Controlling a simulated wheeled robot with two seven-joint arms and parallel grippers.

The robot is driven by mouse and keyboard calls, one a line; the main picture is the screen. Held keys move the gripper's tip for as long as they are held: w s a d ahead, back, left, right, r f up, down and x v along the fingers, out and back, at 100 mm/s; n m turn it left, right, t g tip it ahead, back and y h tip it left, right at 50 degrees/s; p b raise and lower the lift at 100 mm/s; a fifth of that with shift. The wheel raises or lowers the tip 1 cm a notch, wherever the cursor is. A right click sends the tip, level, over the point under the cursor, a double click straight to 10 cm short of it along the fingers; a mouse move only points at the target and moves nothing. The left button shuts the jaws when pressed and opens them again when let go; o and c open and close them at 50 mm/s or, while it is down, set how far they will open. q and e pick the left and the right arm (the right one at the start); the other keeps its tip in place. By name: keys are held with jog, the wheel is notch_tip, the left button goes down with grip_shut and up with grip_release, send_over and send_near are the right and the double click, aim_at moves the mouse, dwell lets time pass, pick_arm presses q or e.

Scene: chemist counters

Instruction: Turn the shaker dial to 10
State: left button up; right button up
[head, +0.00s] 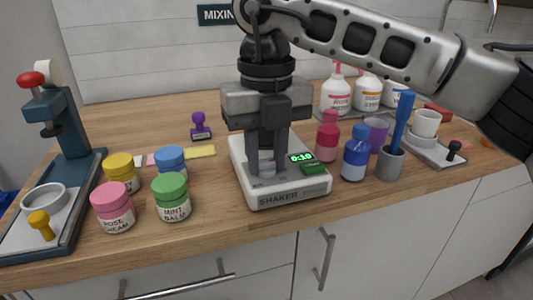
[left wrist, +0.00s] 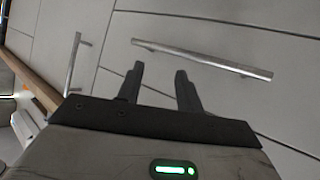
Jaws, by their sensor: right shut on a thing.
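The shaker (head: 290,193) is a white box with a "SHAKER" label on its front, standing on the wooden counter. Its green display (head: 301,157) appears to read 0:10, with a green button (head: 314,168) below it. My right gripper (head: 267,172) comes down from above onto the left part of the shaker's top, its fingers around a grey knob-like part, the dial (head: 266,169), which is mostly hidden. My left gripper (left wrist: 157,80) shows only in the left wrist view, with its fingers apart and nothing between them, facing the cabinet fronts.
Several lidded jars, such as the green-lidded one (head: 171,196), stand left of the shaker. A dark press (head: 65,140) is at far left. A red bottle (head: 328,137), a blue bottle (head: 355,153) and a grey cup (head: 389,162) stand close on the right.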

aim_at(266, 161)
jog(key=shift+r, duration=0.1)
dwell(0.5)
pick_arm(q)
jog(key=shift+f, duration=0.2)
pick_arm(e)
jog(key=o, duration=1)
pick_arm(q)
jog(key=r+p, duration=0.1)
jog(key=p, duration=0.2)
jog(key=shift+w+r, duration=0.1)
jog(key=shift+r, duration=0.25)
pick_arm(e)
notch_tip(266, 161, up, 16)
